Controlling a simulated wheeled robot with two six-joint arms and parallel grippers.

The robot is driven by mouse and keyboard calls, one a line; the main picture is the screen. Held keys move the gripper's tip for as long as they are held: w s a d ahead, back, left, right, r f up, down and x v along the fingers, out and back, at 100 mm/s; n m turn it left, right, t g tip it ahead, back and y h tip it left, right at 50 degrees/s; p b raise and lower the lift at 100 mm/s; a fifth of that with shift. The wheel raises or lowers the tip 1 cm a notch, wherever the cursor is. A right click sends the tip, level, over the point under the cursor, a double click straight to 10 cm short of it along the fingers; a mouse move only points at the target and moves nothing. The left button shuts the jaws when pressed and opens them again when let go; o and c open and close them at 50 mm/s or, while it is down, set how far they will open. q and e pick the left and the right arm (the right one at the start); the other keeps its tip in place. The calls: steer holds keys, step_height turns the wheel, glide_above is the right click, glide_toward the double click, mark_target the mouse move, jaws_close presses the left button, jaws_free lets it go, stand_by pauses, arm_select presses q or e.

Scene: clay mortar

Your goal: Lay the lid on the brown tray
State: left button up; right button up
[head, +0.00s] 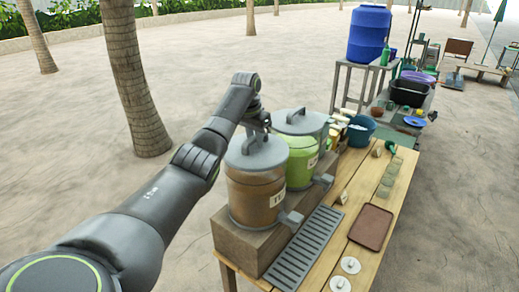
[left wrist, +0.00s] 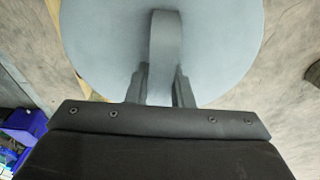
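A round grey lid (head: 257,152) with an arched handle sits on the nearer jar (head: 252,195), which has brown contents. It fills the upper left wrist view (left wrist: 100,45), with its handle (left wrist: 164,40) standing between my fingers. My left gripper (head: 260,128) is at this handle, and its fingers (left wrist: 160,88) lie close against both sides of it. I cannot tell whether the lid is lifted at all. The brown tray (head: 371,226) lies flat and empty on the wooden table, right of the jar. My right gripper is not in view.
A second lidded jar (head: 302,160) with green contents stands just behind. A grey slotted grate (head: 305,248) lies between the jars' wooden stand and the tray. Two white discs (head: 350,265) lie near the tray's front.

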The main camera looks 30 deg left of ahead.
arm_select(q)
jaws_close()
steer(key=shift+r, duration=0.15)
steer(key=shift+r+p, duration=0.4)
steer(key=shift+r, duration=2)
